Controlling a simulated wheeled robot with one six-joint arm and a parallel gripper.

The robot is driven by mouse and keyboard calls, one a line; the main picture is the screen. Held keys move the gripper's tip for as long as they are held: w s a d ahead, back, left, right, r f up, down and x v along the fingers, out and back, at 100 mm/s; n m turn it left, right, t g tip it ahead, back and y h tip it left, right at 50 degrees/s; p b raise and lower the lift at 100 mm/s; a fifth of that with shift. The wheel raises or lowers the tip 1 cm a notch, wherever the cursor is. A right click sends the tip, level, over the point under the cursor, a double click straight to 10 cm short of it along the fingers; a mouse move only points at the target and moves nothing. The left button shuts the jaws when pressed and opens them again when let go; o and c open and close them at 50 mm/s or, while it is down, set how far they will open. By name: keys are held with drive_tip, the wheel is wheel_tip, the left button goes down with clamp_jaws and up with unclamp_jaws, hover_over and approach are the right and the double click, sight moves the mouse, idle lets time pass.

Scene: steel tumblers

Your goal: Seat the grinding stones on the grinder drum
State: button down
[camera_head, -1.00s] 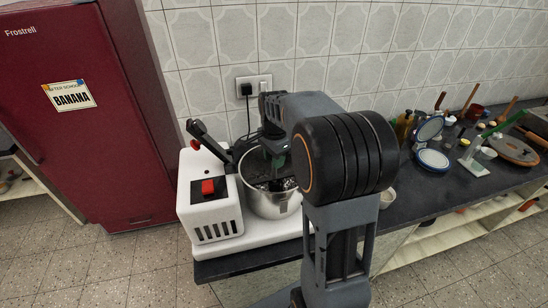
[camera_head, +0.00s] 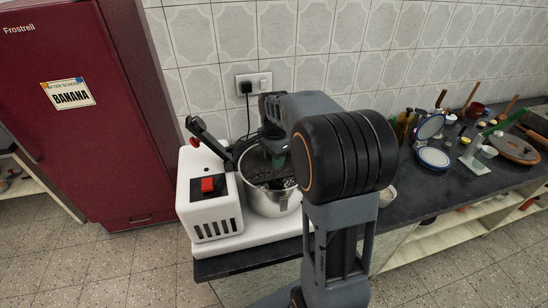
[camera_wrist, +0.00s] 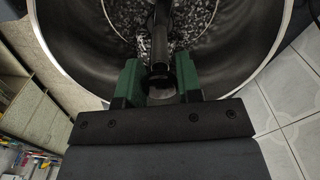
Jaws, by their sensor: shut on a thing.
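The grinder is a white machine (camera_head: 209,213) with a red switch, and its steel drum (camera_head: 272,206) stands beside that housing on the white base. My gripper (camera_wrist: 160,78) has green fingers and reaches down at the drum's mouth. It is shut on a dark upright shaft (camera_wrist: 160,38), which seems to be part of the grinding stones. In the wrist view, the drum's shiny wall (camera_wrist: 85,38) surrounds the shaft. I cannot tell whether the stones touch the drum's floor.
A black lever arm (camera_head: 206,134) with a red knob rises behind the housing. A plug sits in the wall socket (camera_head: 254,84). To the right, the dark counter (camera_head: 428,200) carries a blue-rimmed plate (camera_head: 433,157), a small bowl (camera_head: 387,195), bottles and wooden utensils. A red fridge (camera_head: 95,170) stands left.

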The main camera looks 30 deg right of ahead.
drive_tip(key=c, duration=0.8)
unclamp_jaws()
drive_tip(key=shift+o, duration=0.4)
drive_tip(key=shift+s+f, duration=0.1)
wheel_tip(320, 180, up, 14)
